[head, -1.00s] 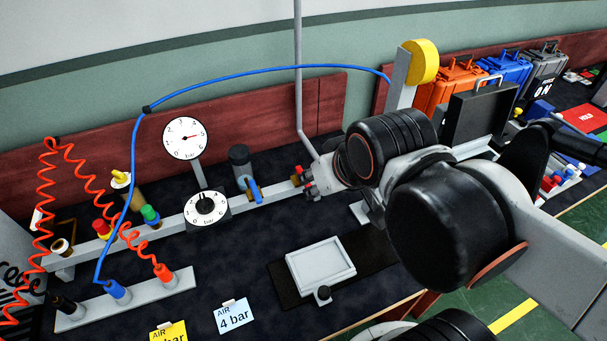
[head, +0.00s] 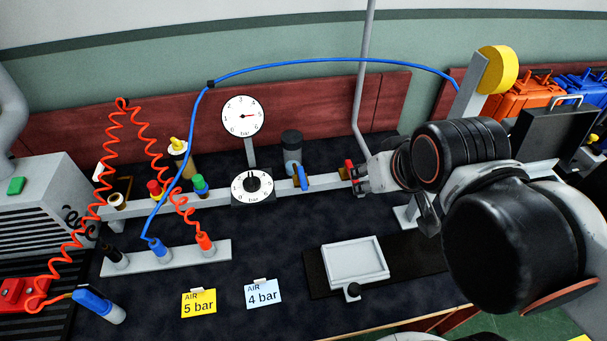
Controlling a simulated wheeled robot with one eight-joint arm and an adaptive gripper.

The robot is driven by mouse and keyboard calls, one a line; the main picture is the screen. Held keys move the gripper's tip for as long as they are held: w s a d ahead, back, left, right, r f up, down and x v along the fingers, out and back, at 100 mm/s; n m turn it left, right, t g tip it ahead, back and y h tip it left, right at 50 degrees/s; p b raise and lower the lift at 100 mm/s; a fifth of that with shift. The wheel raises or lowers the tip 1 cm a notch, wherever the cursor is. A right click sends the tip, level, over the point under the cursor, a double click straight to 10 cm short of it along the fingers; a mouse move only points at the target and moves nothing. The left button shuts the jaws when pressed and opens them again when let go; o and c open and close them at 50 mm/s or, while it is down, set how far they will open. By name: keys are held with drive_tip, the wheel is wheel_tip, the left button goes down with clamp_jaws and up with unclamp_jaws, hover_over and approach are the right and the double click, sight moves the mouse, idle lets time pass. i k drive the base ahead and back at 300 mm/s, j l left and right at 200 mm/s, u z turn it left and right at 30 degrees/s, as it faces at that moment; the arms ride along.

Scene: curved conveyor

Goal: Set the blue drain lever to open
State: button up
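The blue drain lever (head: 302,177) is on the pale air rail (head: 325,179), just right of and below the dark-capped cylinder (head: 291,152). It stands nearly upright in the picture, crossing the rail with a slight tilt. My gripper (head: 352,175) is by the rail to the right of the lever, with a visible gap between them. Red shows at its tip, but I cannot tell whether that is a finger pad or a fitting on the rail. The fingers are small and partly overlapped, so their opening is unclear.
A round gauge (head: 245,116) and a dial knob (head: 252,186) stand left of the lever. A blue hose (head: 330,66) arches above, and red coiled hoses (head: 104,178) hang at left. A grey tray (head: 355,262) lies in front. The dark bench below the lever is clear.

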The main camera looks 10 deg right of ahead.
sight(301, 177)
drive_tip(key=j+z, duration=0.2)
drive_tip(key=j, duration=0.25)
drive_tip(key=k+j+z, duration=0.2)
drive_tip(key=j, duration=0.25)
drive_tip(key=j+z, duration=0.2)
drive_tip(key=j, duration=0.3)
